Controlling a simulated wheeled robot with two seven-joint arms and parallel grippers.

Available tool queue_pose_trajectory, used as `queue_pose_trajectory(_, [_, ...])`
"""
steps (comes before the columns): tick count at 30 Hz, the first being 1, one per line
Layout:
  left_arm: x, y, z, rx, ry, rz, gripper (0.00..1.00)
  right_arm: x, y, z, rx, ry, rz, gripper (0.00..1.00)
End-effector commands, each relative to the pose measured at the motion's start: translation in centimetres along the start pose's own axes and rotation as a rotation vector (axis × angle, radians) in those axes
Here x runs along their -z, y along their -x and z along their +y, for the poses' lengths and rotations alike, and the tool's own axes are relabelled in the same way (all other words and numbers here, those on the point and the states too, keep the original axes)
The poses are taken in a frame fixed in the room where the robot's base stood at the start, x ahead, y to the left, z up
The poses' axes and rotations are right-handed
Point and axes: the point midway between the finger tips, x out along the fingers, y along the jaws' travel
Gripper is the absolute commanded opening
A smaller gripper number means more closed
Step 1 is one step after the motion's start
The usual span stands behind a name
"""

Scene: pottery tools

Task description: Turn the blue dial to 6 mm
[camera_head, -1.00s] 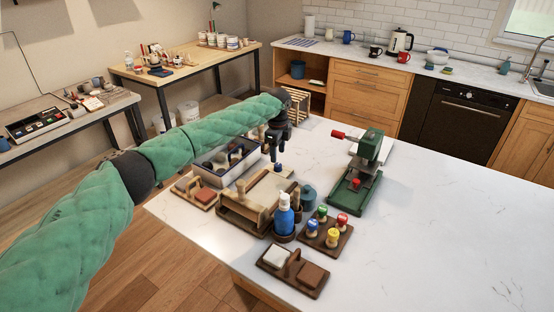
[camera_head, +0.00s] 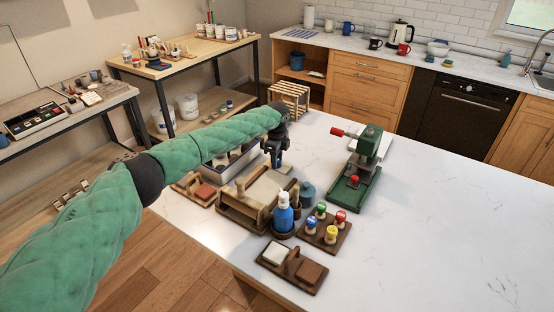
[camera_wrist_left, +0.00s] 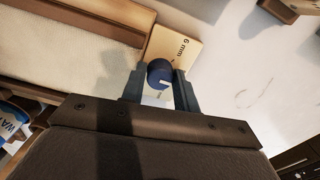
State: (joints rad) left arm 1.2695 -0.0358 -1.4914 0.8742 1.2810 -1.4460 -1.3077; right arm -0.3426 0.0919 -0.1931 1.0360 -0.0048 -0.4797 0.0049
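The blue dial (camera_wrist_left: 159,73) sits on a pale wooden plate (camera_wrist_left: 172,45) in the left wrist view. A "6 mm" label is printed on the plate, above and right of the dial. The dial's white mark lies toward its lower right, not toward that label. My left gripper (camera_wrist_left: 160,78) is open, with one finger on each side of the dial and little room between. I cannot tell if either finger touches it. In the head view my left gripper (camera_head: 276,157) is at the far right end of the wooden slab roller (camera_head: 242,216) and hides the dial.
A blue bottle (camera_head: 284,212), a rack of colored-knob stamps (camera_head: 330,238) and a wooden holder (camera_head: 291,268) stand in front of the roller. A green press (camera_head: 355,180) stands to the right. The white counter (camera_head: 440,230) is clear at the right.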

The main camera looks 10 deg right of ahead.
Motion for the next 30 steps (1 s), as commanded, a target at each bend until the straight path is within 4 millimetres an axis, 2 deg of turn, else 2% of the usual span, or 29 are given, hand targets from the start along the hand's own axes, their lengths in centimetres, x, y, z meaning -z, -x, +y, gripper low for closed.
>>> queue_pose_trajectory(1, [0.06,0.09,0.01,-0.001,-0.001,0.001,0.14,-0.03,0.01,0.03,0.000,0.000,0.000,0.36])
queue_pose_trajectory(2, [0.06,0.09,0.01,-0.001,-0.001,0.001,0.08,-0.06,0.02,0.03,0.000,0.000,-0.001,0.36])
queue_pose_trajectory(3, [0.07,0.10,0.01,-0.001,-0.001,0.001,0.07,-0.10,0.02,0.05,0.000,0.000,-0.001,0.36])
queue_pose_trajectory(30, [0.16,0.02,-0.01,0.000,0.043,0.002,0.07,-0.05,-0.02,-0.31,0.003,-0.001,-0.001,0.36])
